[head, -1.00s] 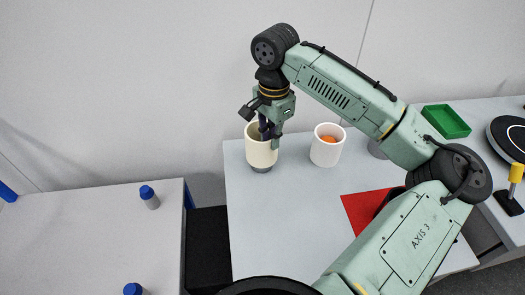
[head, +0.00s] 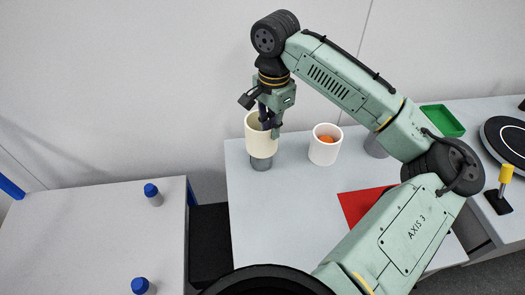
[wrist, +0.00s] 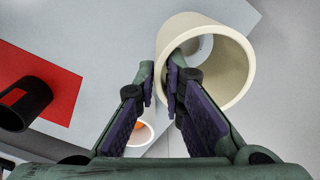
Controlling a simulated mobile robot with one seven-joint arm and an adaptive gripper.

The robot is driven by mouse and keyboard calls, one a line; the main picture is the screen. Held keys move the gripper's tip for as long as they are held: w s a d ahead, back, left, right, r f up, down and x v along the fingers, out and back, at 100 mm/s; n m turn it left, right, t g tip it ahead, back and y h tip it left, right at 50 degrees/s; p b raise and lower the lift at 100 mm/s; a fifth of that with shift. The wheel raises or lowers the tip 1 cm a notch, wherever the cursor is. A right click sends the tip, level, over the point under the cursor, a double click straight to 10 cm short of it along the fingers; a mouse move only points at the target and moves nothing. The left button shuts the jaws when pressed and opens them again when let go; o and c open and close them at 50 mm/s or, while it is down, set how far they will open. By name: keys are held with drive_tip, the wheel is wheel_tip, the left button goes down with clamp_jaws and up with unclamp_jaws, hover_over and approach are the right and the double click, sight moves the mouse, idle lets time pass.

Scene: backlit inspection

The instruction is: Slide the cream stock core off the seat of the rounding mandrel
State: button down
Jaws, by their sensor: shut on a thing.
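The cream stock core (head: 257,146) is an open, hollow cylinder, upright at the back of the middle table. Its bottom edge is raised above the table, and the grey mandrel (head: 261,165) shows below it. I cannot tell whether the mandrel's top is still inside the core. My gripper (head: 270,127) comes from above and is shut on the core's wall. In the wrist view my gripper (wrist: 163,88) has its right finger inside the core (wrist: 237,70) and its left finger outside. The core hides the mandrel's upper part.
A white cup (head: 324,153) with an orange thing inside stands just right. A grey cylinder (head: 374,147) is behind my arm. A red mat (head: 360,207) lies in front; a black cylinder (wrist: 22,102) shows over it. A green tray (head: 443,121) is back right. The table's left front is clear.

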drive_tip(key=shift+r, duration=1.15)
